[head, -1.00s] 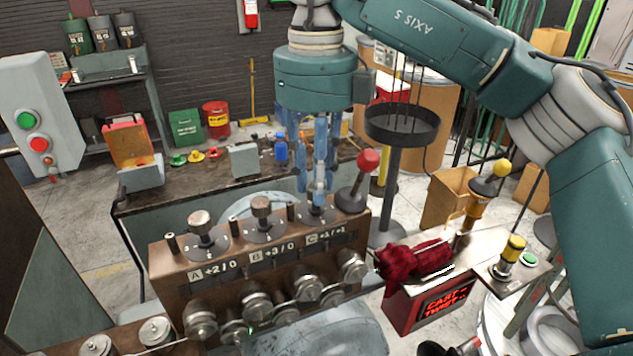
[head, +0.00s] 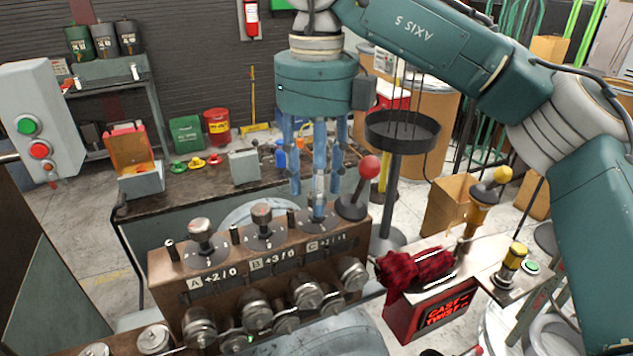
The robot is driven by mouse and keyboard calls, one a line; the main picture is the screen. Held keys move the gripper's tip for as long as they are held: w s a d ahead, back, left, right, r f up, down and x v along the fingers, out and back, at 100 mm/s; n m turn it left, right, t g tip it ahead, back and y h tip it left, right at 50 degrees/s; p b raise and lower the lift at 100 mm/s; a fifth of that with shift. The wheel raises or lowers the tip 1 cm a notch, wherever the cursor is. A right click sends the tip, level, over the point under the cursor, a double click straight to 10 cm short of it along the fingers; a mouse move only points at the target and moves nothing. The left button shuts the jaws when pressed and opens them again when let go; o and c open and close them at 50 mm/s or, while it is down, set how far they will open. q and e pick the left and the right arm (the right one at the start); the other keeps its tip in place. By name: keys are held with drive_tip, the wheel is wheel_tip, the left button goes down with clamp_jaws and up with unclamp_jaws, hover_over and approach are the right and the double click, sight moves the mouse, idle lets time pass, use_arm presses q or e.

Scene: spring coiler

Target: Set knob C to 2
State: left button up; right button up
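Knob C stands at the right end of the brown knob box (head: 165,285), above the small plate lettered C (head: 325,246). The knob is mostly hidden behind my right gripper's blue fingers, and I cannot read its setting. My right gripper (head: 317,196) points straight down over the knob. Its fingers are spread around the knob, open, with gaps showing between them. Knob A (head: 200,229) and knob B (head: 262,215) are silver knobs on dark dials to the left. Their plates read about +2/0 and +3/0. My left gripper is not in view.
A red-ball lever (head: 368,167) stands close on the right of my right gripper. Short pegs stand between the knobs. Several metal rollers (head: 257,309) line the box front. A red cloth (head: 410,267) lies to the right, and a dark bench (head: 185,196) is behind.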

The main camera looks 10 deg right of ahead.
wheel_tip(320, 180, up, 12)
idle(0.6)
